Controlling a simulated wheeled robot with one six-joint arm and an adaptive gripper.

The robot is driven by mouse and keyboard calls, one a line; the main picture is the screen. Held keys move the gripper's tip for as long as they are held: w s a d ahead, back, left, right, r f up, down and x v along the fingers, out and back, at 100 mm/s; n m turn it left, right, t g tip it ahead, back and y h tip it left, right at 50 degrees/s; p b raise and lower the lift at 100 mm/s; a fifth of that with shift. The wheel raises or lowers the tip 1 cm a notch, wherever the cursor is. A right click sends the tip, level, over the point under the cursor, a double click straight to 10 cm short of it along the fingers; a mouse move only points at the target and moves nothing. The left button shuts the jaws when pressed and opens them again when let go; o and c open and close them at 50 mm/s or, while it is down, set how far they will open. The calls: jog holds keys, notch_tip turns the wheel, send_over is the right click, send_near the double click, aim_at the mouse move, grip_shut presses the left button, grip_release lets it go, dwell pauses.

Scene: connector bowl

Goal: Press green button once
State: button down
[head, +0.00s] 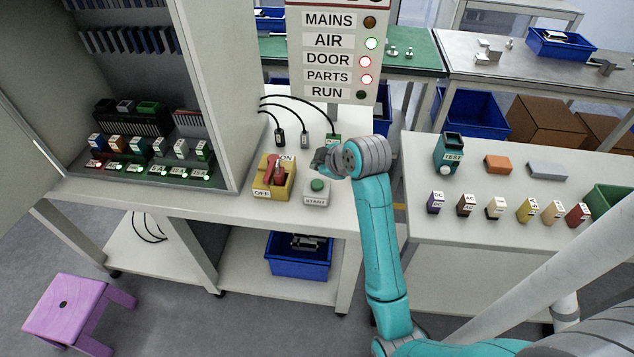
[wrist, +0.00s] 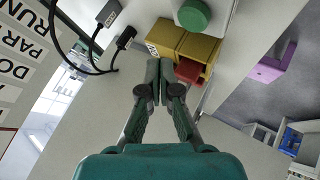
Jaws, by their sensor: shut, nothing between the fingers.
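The green button (head: 317,185) sits on a small pale box labelled START (head: 316,200) on the white bench. In the wrist view the green button (wrist: 194,14) is at the top edge, partly cut off. My gripper (head: 322,160) is just behind and above the button in the head view, apart from it as far as I can tell. In the wrist view my gripper (wrist: 160,66) has its fingers together and empty, pointing toward the yellow switch box with the button box beyond to the upper right.
A yellow switch box (head: 264,192) with a red handle, marked ON and OFF, stands left of the button. Black cables with plugs (head: 279,138) lie behind. A sign with lamps (head: 333,60) hangs above. A side table (head: 480,230) holds a tester and several coloured blocks.

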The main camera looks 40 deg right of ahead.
aim_at(318, 184)
jog(key=shift+f, duration=1.8)
jog(key=shift+f, duration=0.1)
jog(key=shift+f, duration=0.35)
jog(key=shift+f, duration=0.5)
dwell(0.8)
dwell(0.4)
jog(key=shift+r, duration=0.95)
jog(key=shift+r, duration=2.5)
